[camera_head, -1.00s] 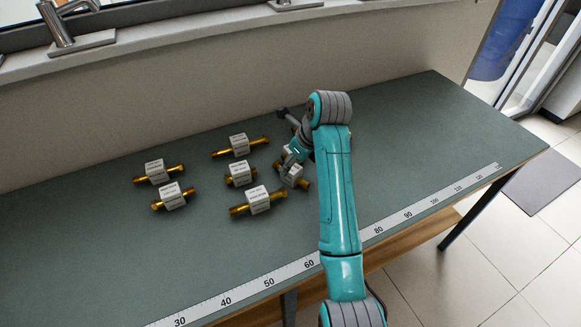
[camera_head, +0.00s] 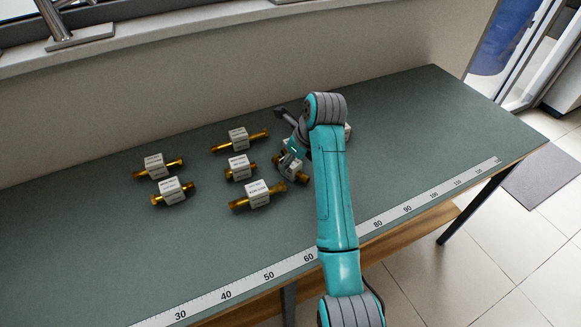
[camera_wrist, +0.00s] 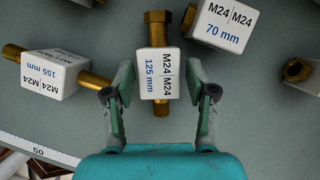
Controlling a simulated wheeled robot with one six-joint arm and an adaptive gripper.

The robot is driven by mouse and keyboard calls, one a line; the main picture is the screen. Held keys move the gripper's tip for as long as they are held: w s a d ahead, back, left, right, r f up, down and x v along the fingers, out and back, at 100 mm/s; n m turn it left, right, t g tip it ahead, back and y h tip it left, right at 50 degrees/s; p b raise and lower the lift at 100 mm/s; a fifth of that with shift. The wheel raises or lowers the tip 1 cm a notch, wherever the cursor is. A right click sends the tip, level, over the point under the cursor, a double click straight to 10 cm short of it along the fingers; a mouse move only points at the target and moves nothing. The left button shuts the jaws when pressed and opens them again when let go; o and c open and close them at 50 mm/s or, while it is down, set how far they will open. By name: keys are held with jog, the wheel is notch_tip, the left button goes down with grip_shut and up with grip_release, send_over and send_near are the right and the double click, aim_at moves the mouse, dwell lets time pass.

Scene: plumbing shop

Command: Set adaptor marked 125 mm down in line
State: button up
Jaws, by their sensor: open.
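The adaptor marked 125 mm (camera_wrist: 159,72) has a white block labelled M24 and brass ends. In the wrist view it lies between the two fingers of my gripper (camera_wrist: 160,82), which is open with a small gap on each side. In the head view the same adaptor (camera_head: 291,170) is on the bench under my gripper (camera_head: 290,153), partly hidden by it. An adaptor marked 155 mm (camera_wrist: 48,75) lies to its left in the wrist view. An adaptor marked 70 mm (camera_wrist: 222,22) lies close on its upper right.
Several other brass-ended adaptors lie left of my gripper, including one near the front (camera_head: 257,194) and one behind (camera_head: 238,138). A measuring strip (camera_head: 268,277) runs along the front edge of the green bench (camera_head: 420,120). The bench's right part is clear.

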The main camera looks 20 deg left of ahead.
jog(key=shift+x, duration=1.9)
grip_shut()
